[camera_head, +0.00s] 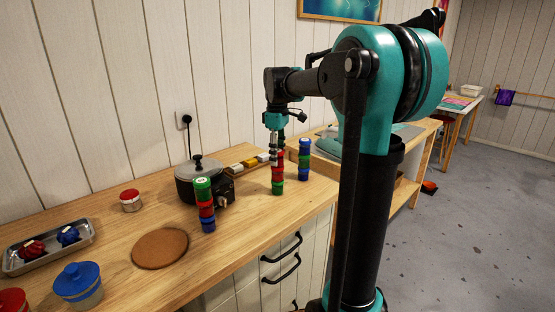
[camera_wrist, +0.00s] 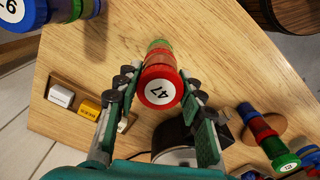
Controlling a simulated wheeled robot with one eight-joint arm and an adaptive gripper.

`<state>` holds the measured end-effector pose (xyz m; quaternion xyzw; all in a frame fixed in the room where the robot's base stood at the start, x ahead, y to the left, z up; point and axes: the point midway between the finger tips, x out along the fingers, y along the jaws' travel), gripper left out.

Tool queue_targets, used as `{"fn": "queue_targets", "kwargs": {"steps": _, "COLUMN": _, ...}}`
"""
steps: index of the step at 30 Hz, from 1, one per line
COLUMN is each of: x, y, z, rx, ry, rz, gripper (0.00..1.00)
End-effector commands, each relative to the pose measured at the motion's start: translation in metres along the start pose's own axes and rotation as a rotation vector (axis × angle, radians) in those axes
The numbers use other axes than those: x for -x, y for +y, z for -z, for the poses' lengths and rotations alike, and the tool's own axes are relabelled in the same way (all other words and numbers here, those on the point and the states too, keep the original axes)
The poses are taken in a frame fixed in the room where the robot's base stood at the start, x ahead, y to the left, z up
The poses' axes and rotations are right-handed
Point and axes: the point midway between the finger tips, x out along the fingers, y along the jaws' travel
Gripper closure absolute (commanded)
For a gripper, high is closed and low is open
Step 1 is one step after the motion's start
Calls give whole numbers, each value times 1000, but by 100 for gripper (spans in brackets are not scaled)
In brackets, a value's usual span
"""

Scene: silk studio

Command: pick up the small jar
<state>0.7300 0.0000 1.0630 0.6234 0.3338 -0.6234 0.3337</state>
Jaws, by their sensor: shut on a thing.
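A small red jar with a round white label reading 47 (camera_wrist: 160,88) sits between the two fingers of my gripper (camera_wrist: 158,95) in the wrist view. My gripper is shut on it. Green parts (camera_wrist: 160,44) show just beyond the red jar. In the head view my gripper (camera_head: 277,150) points down at the top of an upright red and green stack (camera_head: 278,188) on the wooden counter. The fingers partly cover the top of this stack. I cannot tell whether the red jar still touches what is below it.
A green, red and blue stack (camera_head: 206,210) stands beside the dark pot (camera_head: 185,185). A blue and green stack (camera_head: 304,160) stands close behind my gripper. A brown round mat (camera_head: 160,248), a metal tray (camera_head: 20,262) and lidded jars (camera_head: 78,290) lie left. The counter's front edge is near.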

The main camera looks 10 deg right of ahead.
Motion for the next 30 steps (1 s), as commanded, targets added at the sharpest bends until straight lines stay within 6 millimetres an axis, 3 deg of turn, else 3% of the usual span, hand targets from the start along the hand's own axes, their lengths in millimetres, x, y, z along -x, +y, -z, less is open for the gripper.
{"fn": "queue_targets", "kwargs": {"steps": 3, "x": 0, "y": 0, "z": 0, "rx": 0, "ry": 0, "rz": 0, "gripper": 92}}
{"fn": "queue_targets", "kwargs": {"steps": 17, "x": 12, "y": 0, "z": 0, "rx": 0, "ry": 0, "rz": 0, "gripper": 92}}
{"fn": "queue_targets", "kwargs": {"steps": 23, "x": 45, "y": 0, "z": 0, "rx": 0, "ry": 0, "rz": 0, "gripper": 92}}
{"fn": "queue_targets", "kwargs": {"steps": 30, "x": 107, "y": 0, "z": 0, "rx": 0, "ry": 0, "rz": 0, "gripper": 92}}
